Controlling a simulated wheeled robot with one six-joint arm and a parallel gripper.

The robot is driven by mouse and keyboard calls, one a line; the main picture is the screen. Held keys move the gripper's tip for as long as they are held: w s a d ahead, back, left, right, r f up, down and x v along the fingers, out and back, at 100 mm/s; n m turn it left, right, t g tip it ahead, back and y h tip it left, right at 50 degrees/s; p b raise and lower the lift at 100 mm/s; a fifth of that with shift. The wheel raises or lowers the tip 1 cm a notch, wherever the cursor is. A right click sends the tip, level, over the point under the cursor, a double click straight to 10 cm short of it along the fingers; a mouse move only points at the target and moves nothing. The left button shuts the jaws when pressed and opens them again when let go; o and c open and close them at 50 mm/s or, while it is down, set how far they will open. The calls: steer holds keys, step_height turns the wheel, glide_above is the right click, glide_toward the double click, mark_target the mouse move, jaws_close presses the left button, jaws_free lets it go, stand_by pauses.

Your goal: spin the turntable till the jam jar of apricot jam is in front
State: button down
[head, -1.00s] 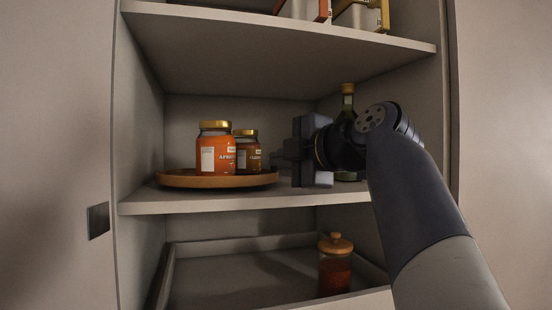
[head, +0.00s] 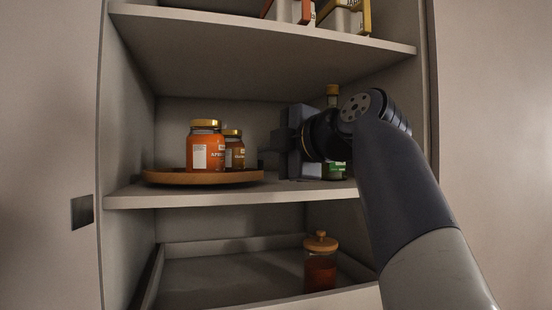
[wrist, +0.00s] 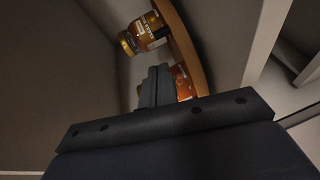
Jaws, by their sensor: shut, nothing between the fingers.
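The round wooden turntable (head: 170,178) sits on the middle shelf at left. An orange jar with a gold lid, its label starting "APRI" (head: 206,151), stands at the turntable's front. A browner jar (head: 235,152) stands behind it to the right, partly hidden, its label unreadable. My gripper (head: 266,157) is shut and empty, just right of the turntable's right edge. In the wrist view, the fingers (wrist: 158,75) partly cover the orange jar (wrist: 182,82). The browner jar (wrist: 148,32) and turntable rim (wrist: 186,50) also show there. Contact with the turntable cannot be told.
A bottle with a green label (head: 335,171) stands behind my gripper on the same shelf, partly hidden. The upper shelf (head: 260,40) holds boxes. Below, a drawer or tray (head: 220,275) holds a wooden-lidded jar (head: 320,265). The cabinet's left wall bounds the turntable side.

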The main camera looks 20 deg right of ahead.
steer(key=d+b+v, duration=0.1)
steer(key=b+v, duration=0.1)
steer(key=v, duration=0.8)
steer(key=shift+w, duration=0.25)
steer(key=shift+d, duration=0.1)
steer(key=p+x, duration=0.1)
steer(key=x, duration=0.4)
steer(key=a+p+x, duration=0.1)
steer(key=x, duration=0.4)
steer(key=shift+s+a, duration=0.15)
steer(key=shift+s, duration=0.05)
steer(key=shift+w+d+f+p, duration=0.1)
steer(key=shift+w+d, duration=0.1)
steer(key=shift+w, duration=0.4)
steer(key=shift+w+d+f+p, duration=0.15)
steer(key=shift+w+d, duration=0.1)
steer(key=shift+w, duration=0.3)
steer(key=shift+w+d+f+p, duration=0.1)
steer(key=shift+w+d, duration=0.1)
steer(key=shift+w, duration=0.4)
